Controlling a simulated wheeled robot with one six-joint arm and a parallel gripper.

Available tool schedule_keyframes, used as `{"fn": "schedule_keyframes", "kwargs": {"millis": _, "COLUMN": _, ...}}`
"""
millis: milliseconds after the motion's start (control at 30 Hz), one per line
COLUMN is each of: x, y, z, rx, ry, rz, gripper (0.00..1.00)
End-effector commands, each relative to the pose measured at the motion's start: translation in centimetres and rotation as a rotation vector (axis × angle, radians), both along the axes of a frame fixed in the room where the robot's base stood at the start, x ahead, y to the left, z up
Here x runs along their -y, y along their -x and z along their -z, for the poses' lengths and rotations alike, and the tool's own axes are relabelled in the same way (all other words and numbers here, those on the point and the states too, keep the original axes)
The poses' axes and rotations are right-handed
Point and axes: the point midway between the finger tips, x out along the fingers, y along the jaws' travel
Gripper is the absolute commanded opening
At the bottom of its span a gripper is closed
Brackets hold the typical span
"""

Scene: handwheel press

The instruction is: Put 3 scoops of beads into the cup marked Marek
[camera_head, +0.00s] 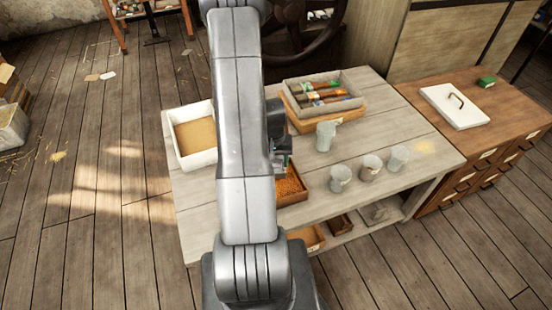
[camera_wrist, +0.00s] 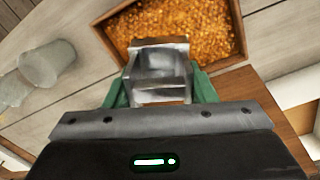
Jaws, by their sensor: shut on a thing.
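My gripper (camera_wrist: 160,90) is shut on a grey metal scoop (camera_wrist: 160,62), its green fingers on either side. The scoop is over the wooden box of orange beads (camera_wrist: 180,28); I cannot tell whether it touches the beads. Its visible inside looks grey, with no beads showing. In the head view the bead box (camera_head: 291,190) is partly hidden behind my arm, and my gripper (camera_head: 284,162) is at its back edge. Several grey cups stand on the table: one at the back (camera_head: 326,137), others at the front (camera_head: 340,179), (camera_head: 371,167) and right (camera_head: 398,158). Their labels are unreadable, so I cannot pick out Marek's.
A white bin of tan material (camera_head: 188,162) stands at the table's left. A grey tray (camera_head: 350,103) with coloured tools sits at the back. The table between box and cups is clear.

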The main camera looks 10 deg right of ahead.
Motion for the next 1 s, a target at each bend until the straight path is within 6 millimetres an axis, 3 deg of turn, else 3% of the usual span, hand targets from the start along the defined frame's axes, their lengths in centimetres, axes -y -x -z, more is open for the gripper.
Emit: {"fn": "schedule_keyframes", "kwargs": {"millis": 1000, "x": -1.7, "y": -0.3, "z": 5.0, "rx": -0.044, "ry": 0.234, "rz": -0.007, "gripper": 0.28}}
